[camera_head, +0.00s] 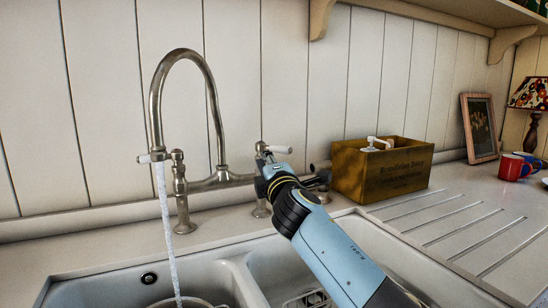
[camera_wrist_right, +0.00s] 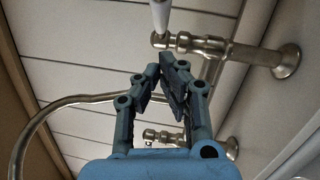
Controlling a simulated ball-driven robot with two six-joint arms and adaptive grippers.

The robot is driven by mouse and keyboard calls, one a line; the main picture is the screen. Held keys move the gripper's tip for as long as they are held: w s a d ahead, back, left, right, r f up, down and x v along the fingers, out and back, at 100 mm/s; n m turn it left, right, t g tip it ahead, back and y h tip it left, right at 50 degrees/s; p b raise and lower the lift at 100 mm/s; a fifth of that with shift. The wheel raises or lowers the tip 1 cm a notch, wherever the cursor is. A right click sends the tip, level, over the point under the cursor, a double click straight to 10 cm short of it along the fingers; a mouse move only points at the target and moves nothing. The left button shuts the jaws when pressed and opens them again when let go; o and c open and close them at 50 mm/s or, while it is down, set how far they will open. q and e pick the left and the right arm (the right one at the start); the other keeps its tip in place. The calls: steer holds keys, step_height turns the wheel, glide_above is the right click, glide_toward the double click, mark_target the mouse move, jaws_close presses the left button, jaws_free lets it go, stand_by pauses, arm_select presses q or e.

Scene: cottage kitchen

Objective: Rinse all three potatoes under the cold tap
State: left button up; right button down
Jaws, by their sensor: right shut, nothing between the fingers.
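The metal bridge tap (camera_head: 157,90) has a tall curved spout, and a stream of water (camera_head: 167,220) falls from it into the left basin. The tap's right valve has a white lever (camera_head: 278,149); the lever also shows at the top of the right wrist view (camera_wrist_right: 161,14). My right gripper (camera_head: 263,158) is beside this valve; in the right wrist view its fingers (camera_wrist_right: 168,65) are shut and empty, just below the lever's metal end. Whether they touch it is unclear. The potatoes are not in view. My left gripper is not in view.
The white double sink (camera_head: 100,292) has a round rim (camera_head: 190,302) under the stream, cut off by the frame. A wooden box (camera_head: 385,170) stands behind the grooved drainboard (camera_head: 450,225). A red mug (camera_head: 512,167), picture frame (camera_head: 480,128) and lamp (camera_head: 530,95) stand farther right.

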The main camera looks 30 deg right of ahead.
mark_target(269, 148)
steer(key=d, duration=0.1)
steer(key=w+d, duration=0.1)
steer(key=shift+w+d+r, duration=0.2)
steer(key=shift+d+r, duration=0.1)
steer(key=shift+d, duration=0.1)
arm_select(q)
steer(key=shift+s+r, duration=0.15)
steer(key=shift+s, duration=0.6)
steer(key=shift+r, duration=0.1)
